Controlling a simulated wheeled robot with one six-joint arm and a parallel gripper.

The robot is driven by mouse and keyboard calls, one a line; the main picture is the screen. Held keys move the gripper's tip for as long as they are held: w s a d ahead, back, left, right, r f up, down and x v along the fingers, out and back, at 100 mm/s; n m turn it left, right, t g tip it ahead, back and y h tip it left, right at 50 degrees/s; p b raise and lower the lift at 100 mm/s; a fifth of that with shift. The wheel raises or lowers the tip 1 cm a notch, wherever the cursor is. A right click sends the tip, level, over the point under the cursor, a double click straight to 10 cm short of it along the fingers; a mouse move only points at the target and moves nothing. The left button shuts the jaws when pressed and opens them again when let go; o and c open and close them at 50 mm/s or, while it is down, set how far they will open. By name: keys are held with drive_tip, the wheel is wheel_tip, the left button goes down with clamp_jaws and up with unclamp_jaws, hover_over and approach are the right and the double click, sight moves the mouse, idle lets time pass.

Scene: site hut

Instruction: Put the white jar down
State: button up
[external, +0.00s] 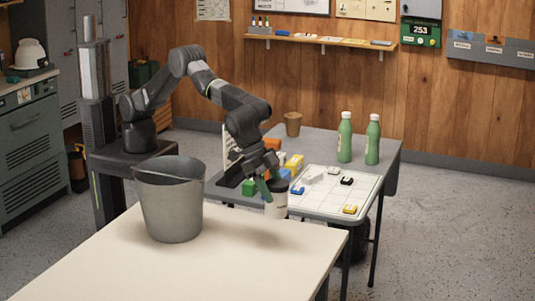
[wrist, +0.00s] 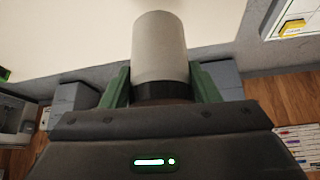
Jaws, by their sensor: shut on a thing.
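The white jar (external: 276,207) has a dark lid and hangs below my gripper (external: 268,188) in the external view. My gripper is shut on it, with green fingers on either side of the dark lid end. In the wrist view the jar's pale body (wrist: 160,48) points away from my gripper (wrist: 162,88), toward a cream surface. In the external view the jar overlaps the back edge of the cream table (external: 270,265), near the grey table's front. I cannot tell how far its base is above any surface.
A grey metal bucket (external: 170,205) stands on the cream table, left of the jar. The cream table's right part is clear. The grey table (external: 382,160) holds a white tray (external: 335,205) with small blocks, two green bottles (external: 345,138) (external: 372,140) and a brown cup (external: 293,124).

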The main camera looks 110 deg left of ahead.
drive_tip(key=s+m+h+b, duration=0.15)
drive_tip(key=s+m, duration=0.25)
drive_tip(key=s, duration=0.6)
drive_tip(key=shift+h, duration=0.25)
drive_tip(key=shift+d+f+p, duration=0.15)
drive_tip(key=shift+f+p, duration=0.1)
drive_tip(key=shift+f, duration=2.25)
drive_tip(key=shift+d+f+p, duration=0.1)
drive_tip(key=shift+f+p, duration=0.15)
drive_tip(key=shift+f, duration=2.25)
drive_tip(key=o, duration=1.2)
drive_tip(key=shift+r, duration=0.1)
wheel_tip(320, 180, up, 10)
drive_tip(key=s, duration=0.1)
drive_tip(key=shift+s+a+f+b, duration=0.2)
drive_tip(key=shift+a+b, duration=0.15)
drive_tip(key=shift+a, duration=0.05)
